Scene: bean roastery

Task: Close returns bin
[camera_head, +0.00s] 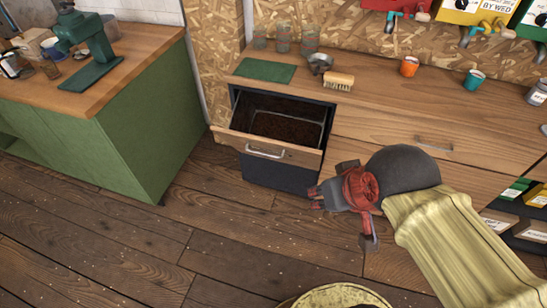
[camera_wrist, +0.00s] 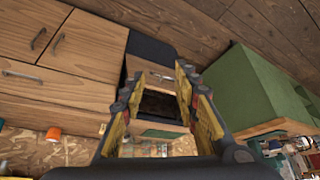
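The returns bin looks to be the open drawer (camera_head: 247,146) in the wooden counter, pulled out with dark brown contents inside. Its wooden front has a metal bar handle (camera_head: 265,153). The drawer front (camera_wrist: 150,72) also shows in the wrist view, between my fingers. My gripper (camera_head: 316,195) is in front of the counter, to the right of the drawer front and nearer to the camera. In the wrist view my gripper (camera_wrist: 159,72) has its two fingers apart with nothing between them. It appears clear of the handle.
A green cabinet (camera_head: 150,130) with a wooden top stands left of the drawer. A brush (camera_head: 339,81), a green mat (camera_head: 265,71) and cups lie on the counter (camera_head: 390,100). A closed drawer is at right. The floor (camera_head: 130,240) before the drawer is clear.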

